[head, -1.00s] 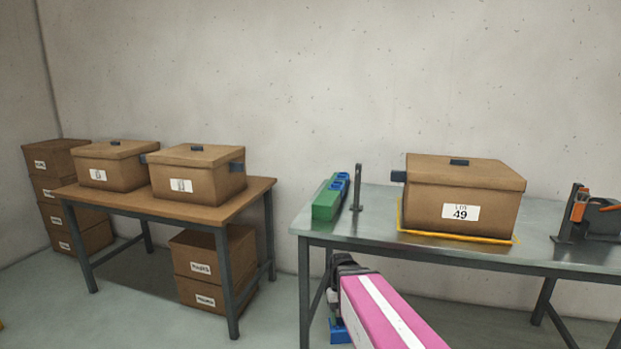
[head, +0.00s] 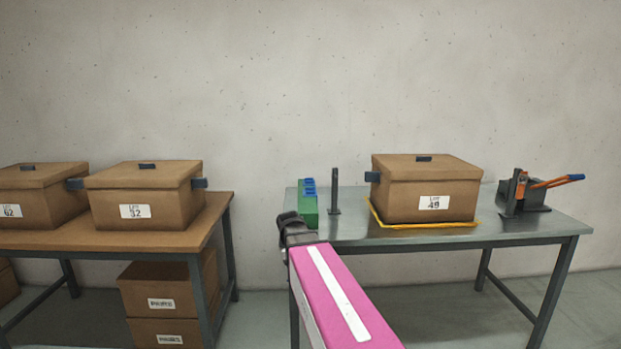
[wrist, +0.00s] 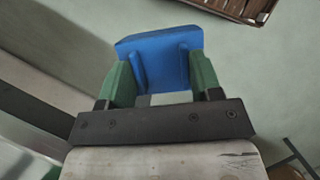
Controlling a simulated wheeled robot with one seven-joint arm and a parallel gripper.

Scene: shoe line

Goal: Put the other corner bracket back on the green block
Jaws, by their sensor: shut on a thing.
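The green block (head: 309,212) stands at the left end of the grey metal table, with blue brackets (head: 309,188) on its top. In the wrist view my gripper (wrist: 161,88) has green fingers shut on a blue corner bracket (wrist: 158,58), one finger at each side, and holds it clear above the floor. In the head view my pink arm reaches forward, and its dark wrist (head: 296,231) shows just in front of and left of the green block. The held bracket is hidden in the head view.
A dark upright post (head: 335,190) stands just right of the block. A LOT 49 carton (head: 427,190) sits on a yellow-outlined area, and an orange-handled tool (head: 525,193) stands at the right. A brown table (head: 190,237) with cartons is at the left.

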